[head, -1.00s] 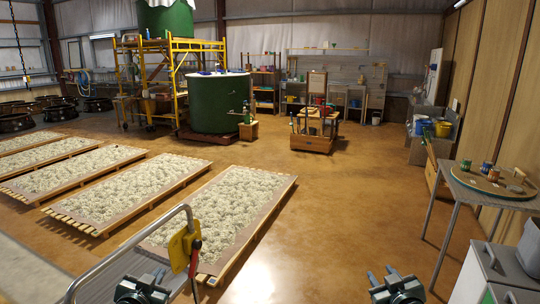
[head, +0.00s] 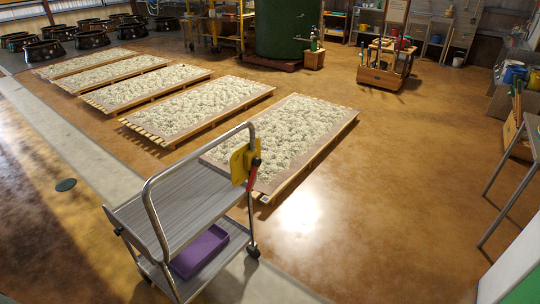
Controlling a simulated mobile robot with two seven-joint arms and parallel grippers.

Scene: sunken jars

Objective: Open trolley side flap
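The grey trolley (head: 185,212) stands in the lower middle of the head view, with a ribbed upper deck and a bent metal tube handle (head: 150,200). A yellow plate (head: 239,163) and a red lever (head: 253,177) are fixed on its right upright. A small black part (head: 117,231) shows at the deck's left edge. I cannot make out a separate side flap or its state. A purple tray (head: 199,252) lies on the lower shelf. Neither of my grippers is in the head view.
Low wooden pallet beds with pale fibre, the nearest one (head: 286,145), lie behind the trolley. A grey table (head: 532,130) stands at the right edge, with a white and green object (head: 515,270) below it. The brown floor (head: 380,200) between is clear.

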